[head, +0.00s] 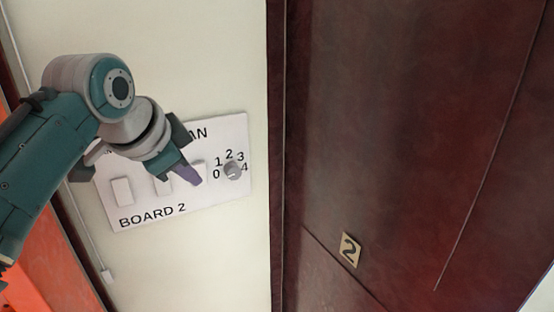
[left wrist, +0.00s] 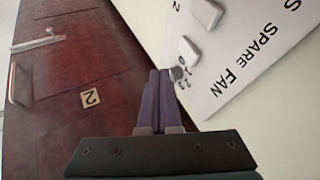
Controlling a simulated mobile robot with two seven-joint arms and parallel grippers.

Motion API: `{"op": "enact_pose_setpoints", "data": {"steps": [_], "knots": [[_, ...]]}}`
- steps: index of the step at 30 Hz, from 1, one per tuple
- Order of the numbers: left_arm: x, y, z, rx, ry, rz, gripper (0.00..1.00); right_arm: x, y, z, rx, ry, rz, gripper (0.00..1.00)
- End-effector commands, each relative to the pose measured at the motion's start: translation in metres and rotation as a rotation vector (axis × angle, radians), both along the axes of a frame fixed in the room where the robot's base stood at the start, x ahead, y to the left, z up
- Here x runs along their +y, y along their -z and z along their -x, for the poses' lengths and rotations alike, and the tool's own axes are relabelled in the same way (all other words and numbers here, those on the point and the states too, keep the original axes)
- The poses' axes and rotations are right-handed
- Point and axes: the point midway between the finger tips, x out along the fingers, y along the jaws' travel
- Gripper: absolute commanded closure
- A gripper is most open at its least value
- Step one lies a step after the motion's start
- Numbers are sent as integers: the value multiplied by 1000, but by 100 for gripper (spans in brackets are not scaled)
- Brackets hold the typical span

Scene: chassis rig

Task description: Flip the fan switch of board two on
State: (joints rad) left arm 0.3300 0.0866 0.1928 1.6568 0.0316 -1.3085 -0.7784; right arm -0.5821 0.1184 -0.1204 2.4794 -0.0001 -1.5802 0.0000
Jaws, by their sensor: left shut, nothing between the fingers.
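A white switch board (head: 220,200) marked "BOARD 2" is on the cream wall. The fan switch (head: 199,167), a white rocker under the partly hidden "FAN" label, is partly covered by my left gripper (head: 196,181). My left gripper is shut and empty, its purple fingertips in front of the board's right half; I cannot tell whether they touch it. In the left wrist view, the fingertips (left wrist: 160,74) appear near the grey knob, and the fan switch (left wrist: 188,49) shows just beyond. The rocker's position is not clear. My right gripper is not in view.
Other white rockers (head: 122,191) are to the left. A dark red door (head: 400,130) with a "2" plate (head: 348,250) stands to the right.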

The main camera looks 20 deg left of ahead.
Motion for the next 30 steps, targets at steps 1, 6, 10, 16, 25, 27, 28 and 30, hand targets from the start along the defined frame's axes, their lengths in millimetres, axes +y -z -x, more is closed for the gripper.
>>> {"op": "enact_pose_setpoints", "data": {"steps": [1,6,10,16,25,27,28,30], "knots": [[0,8,-5,4,0,3,100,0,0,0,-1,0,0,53],[4,28,-23,2,0,2,100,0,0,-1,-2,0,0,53],[6,42,-34,2,0,1,100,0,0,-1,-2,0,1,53],[28,41,-52,-4,-2,-1,100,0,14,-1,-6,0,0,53],[36,34,-58,-1,0,0,100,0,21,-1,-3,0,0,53],[36,34,-58,-1,1,0,100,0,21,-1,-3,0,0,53],[36,34,-58,-1,1,0,100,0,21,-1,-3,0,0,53],[36,34,-58,-1,1,0,100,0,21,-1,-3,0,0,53]]}}
